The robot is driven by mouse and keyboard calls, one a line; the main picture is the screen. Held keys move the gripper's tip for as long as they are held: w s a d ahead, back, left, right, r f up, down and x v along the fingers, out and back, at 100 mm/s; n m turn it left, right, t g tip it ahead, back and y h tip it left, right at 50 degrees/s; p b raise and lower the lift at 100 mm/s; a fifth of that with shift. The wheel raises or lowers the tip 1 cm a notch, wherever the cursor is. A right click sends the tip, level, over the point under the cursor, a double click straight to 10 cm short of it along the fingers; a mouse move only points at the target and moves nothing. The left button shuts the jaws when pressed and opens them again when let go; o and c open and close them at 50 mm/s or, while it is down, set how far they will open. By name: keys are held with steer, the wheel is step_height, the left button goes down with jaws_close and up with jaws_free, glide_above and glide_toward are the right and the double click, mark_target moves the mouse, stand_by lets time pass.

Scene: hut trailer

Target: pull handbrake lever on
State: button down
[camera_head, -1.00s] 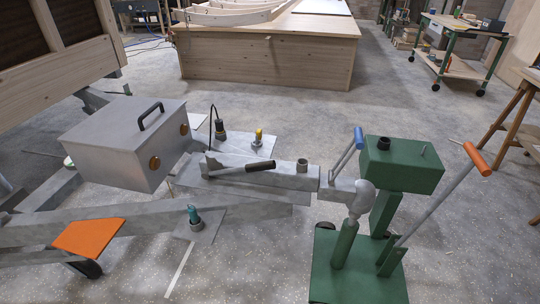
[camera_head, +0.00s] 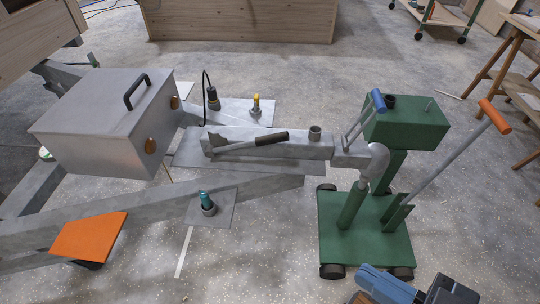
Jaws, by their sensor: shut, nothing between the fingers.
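The handbrake lever (camera_head: 268,140) has a black grip and a grey arm. It lies low and nearly flat along the grey drawbar (camera_head: 290,152), its grip pointing right and slightly up. A toothed grey bracket (camera_head: 215,141) is at its left end. Part of my gripper (camera_head: 412,290), blue and black, shows at the bottom edge, right of centre. It is shut and empty, well apart from the lever; its fingertips are not clearly seen.
A grey box (camera_head: 100,125) with a black handle stands left of the lever. A green wheeled stand (camera_head: 365,225) is at the drawbar's right end, with a blue-grip lever (camera_head: 378,101) and an orange-grip lever (camera_head: 495,115). A teal-topped fitting (camera_head: 207,203) sits in front. Floor is open at front centre.

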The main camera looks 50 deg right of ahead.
steer(key=w+d+f+m+t+h+b, duration=0.2)
steer(key=w+f+m+b, duration=0.5)
steer(key=f, duration=0.3)
steer(key=w+d+f+m+t+h+b, duration=0.2)
steer(key=w+f+m+b, duration=0.45)
steer(key=f+m, duration=0.35)
steer(key=w+d+f+m+h+b, duration=0.5)
steer(key=w+m, duration=0.3)
steer(key=m, duration=0.2)
steer(key=w+d+f+m+h+b, duration=0.5)
steer(key=w+m, duration=0.4)
steer(key=m, duration=0.2)
steer(key=shift+d+f+m+h+b, duration=0.25)
steer(key=shift+d+h+b, duration=0.35)
steer(key=shift+d, duration=0.45)
steer(key=shift+w, duration=0.15)
